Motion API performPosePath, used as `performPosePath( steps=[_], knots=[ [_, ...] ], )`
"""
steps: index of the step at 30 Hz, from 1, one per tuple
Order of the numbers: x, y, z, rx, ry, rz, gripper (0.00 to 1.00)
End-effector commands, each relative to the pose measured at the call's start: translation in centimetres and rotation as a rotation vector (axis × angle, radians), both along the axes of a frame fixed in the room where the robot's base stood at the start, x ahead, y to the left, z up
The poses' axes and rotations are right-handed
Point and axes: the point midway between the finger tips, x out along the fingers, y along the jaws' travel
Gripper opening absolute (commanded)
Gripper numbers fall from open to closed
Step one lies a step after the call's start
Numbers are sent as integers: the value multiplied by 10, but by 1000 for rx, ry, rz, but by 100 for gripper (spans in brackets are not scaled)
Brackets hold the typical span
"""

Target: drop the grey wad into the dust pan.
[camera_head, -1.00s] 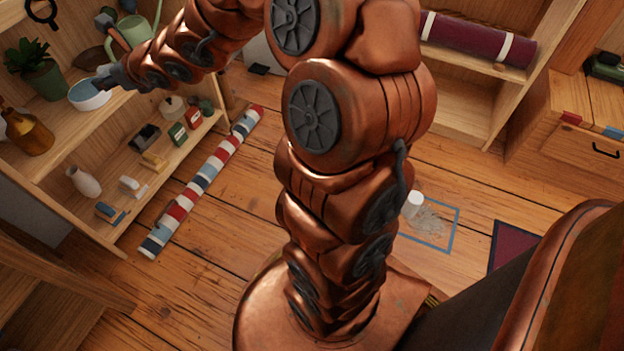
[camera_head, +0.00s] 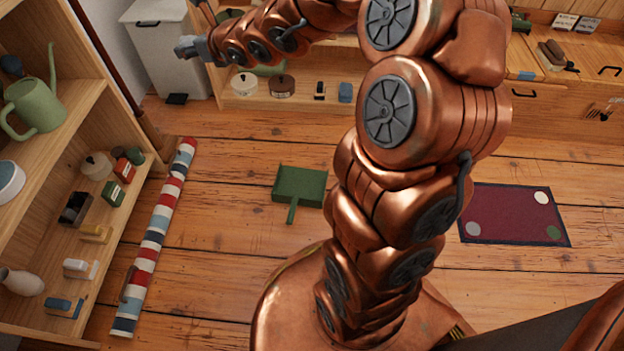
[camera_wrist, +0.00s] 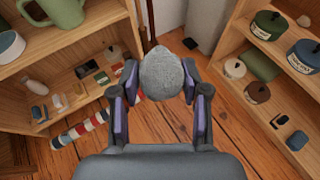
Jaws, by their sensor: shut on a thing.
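The grey wad (camera_wrist: 163,75) is a rough, rounded lump held between the two fingers of my gripper (camera_wrist: 160,84), seen close up in the wrist view. The gripper is shut on it. In the head view my gripper (camera_head: 188,48) is at the upper left, raised in front of the white bin, and the wad cannot be made out clearly there. The green dust pan (camera_head: 300,184) lies flat on the wooden floor, its handle pointing towards me. The gripper is up and to the left of it in the picture, apart from it. The pan is not clear in the wrist view.
A shelf unit (camera_head: 130,125) stands at the left, with a striped roll (camera_head: 155,235) on the floor along it. A white bin (camera_head: 165,75) and a low shelf with tins are at the back. A maroon mat (camera_head: 510,215) lies at the right. Floor around the pan is clear.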

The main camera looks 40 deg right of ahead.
Motion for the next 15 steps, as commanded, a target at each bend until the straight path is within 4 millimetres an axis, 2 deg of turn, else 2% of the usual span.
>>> performPosePath(
  steps=[6,15],
  knots=[
    [22,-25,-12,-2,0,6,22],
    [41,-51,-26,-4,-2,19,22]
  ],
)
